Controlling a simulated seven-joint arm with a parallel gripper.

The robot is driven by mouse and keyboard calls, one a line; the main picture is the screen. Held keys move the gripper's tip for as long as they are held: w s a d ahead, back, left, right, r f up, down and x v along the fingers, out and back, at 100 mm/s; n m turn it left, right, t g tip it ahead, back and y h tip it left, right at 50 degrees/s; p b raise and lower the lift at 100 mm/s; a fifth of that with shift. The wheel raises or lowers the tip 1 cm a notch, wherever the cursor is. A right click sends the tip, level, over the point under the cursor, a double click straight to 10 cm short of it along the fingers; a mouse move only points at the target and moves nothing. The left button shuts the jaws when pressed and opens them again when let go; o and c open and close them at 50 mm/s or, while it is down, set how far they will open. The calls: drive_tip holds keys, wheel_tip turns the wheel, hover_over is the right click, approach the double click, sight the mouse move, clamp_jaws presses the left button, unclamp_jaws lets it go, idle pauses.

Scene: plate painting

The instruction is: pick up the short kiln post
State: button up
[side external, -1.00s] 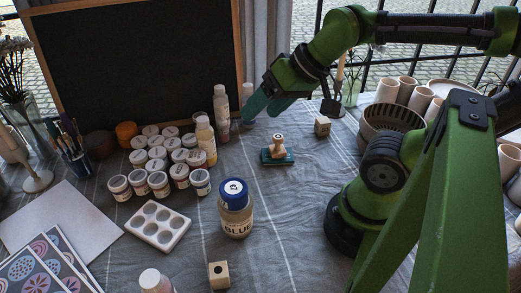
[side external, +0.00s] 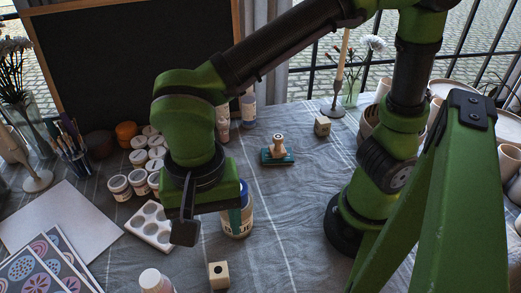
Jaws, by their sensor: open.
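Two small pale square blocks look like kiln posts. One, with a dark hole in its top, stands upright on the cloth at the front (side external: 219,276). The other block (side external: 322,126) stands farther back, right of a teal-based stamp. I cannot tell for sure which is shorter. My gripper (side external: 238,218) points down above and behind the front block, in front of the blue-capped bottle (side external: 238,228) in this view. It is open and apart from both blocks.
The white paint palette (side external: 149,226) is left of my gripper, with several paint jars (side external: 119,187) behind it. A white bottle (side external: 153,281) stands left of the front block. The stamp (side external: 278,150) is behind. Cloth right of the front block is clear.

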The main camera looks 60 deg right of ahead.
approach(218, 270)
drive_tip(key=f, duration=0.5)
drive_tip(key=shift+s+f, duration=0.2)
drive_tip(key=shift+s, duration=0.1)
drive_tip(key=shift+w+f, duration=0.15)
drive_tip(key=shift+f, duration=1.2)
drive_tip(key=shift+w+f, duration=0.15)
drive_tip(key=shift+f, duration=1.15)
drive_tip(key=c, duration=1.1)
